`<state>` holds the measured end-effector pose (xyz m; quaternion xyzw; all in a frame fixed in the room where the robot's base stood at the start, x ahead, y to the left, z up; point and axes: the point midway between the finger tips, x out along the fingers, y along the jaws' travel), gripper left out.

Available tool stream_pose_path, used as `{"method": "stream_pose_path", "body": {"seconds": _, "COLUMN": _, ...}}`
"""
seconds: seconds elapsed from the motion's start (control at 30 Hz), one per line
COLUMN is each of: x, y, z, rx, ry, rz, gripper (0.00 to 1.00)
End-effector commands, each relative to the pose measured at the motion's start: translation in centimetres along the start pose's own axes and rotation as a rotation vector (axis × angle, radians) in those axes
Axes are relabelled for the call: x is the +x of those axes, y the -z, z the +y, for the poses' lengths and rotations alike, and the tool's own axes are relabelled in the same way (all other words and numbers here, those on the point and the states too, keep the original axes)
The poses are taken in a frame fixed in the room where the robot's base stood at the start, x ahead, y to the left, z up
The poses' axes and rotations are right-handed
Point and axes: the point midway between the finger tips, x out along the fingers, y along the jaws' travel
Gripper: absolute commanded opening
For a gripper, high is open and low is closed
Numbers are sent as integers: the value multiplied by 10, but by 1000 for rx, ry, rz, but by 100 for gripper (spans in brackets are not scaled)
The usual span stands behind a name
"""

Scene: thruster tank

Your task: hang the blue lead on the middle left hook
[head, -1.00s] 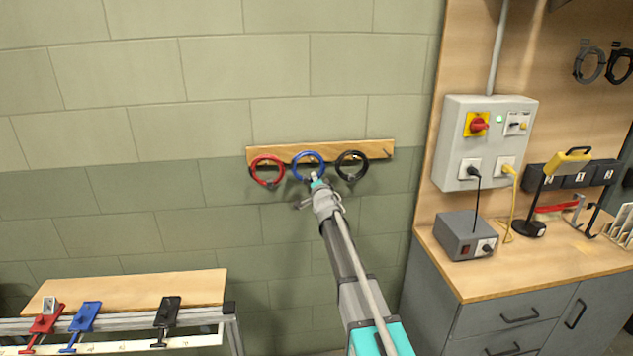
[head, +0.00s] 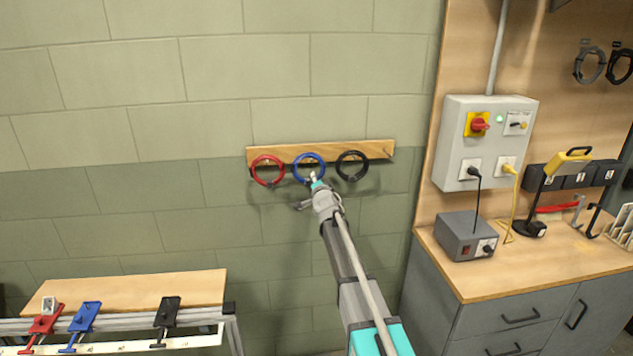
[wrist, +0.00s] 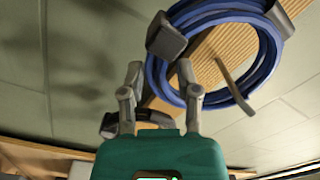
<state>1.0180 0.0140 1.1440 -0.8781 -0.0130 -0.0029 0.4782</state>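The blue lead (head: 294,170) is a coil hanging against the wooden hook board (head: 330,150), between the red and black leads, at the second hook position from the left. In the wrist view the blue coil (wrist: 240,101) is at the upper right, with dark bands around it. A grey hook (wrist: 231,76) shows inside its loop. Whether the coil bears on that hook is hard to tell. My gripper (head: 317,184) is just below and in front of the coil. In the wrist view its fingers (wrist: 160,70) stand apart with nothing clearly held between them.
A red lead (head: 255,171) hangs to the left and a black lead (head: 339,168) to the right. The rightmost hook (head: 389,153) is bare. A grey switch box (head: 455,135) and workbench (head: 560,280) stand at right. A low bench (head: 130,290) with clamps is at lower left.

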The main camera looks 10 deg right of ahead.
Motion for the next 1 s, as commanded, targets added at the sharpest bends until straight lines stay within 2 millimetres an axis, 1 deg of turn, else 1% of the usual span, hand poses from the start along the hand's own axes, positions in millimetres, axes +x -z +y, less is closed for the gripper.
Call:
{"method": "stream_pose_path", "body": {"seconds": 0.03, "x": 0, "y": 0, "z": 0, "rx": 0, "ry": 0, "rz": 0, "gripper": 60}}
{"method": "stream_pose_path", "body": {"seconds": 0.07, "x": 0, "y": 0, "z": 0, "rx": 0, "ry": 0, "rz": 0, "gripper": 66}}
{"method": "stream_pose_path", "body": {"seconds": 0.1, "x": 0, "y": 0, "z": 0, "rx": 0, "ry": 0, "rz": 0, "gripper": 67}}
{"method": "stream_pose_path", "body": {"seconds": 0.43, "x": 0, "y": 0, "z": 0, "rx": 0, "ry": -1, "rz": 0, "gripper": 67}}
{"method": "stream_pose_path", "body": {"seconds": 0.57, "x": -5, "y": 0, "z": 0, "rx": 0, "ry": -1, "rz": 0, "gripper": 67}}
{"method": "stream_pose_path", "body": {"seconds": 0.67, "x": -12, "y": 0, "z": 0, "rx": 0, "ry": -1, "rz": 0, "gripper": 67}}
{"method": "stream_pose_path", "body": {"seconds": 1.0, "x": -49, "y": 0, "z": 0, "rx": 0, "ry": -2, "rz": -1, "gripper": 67}}
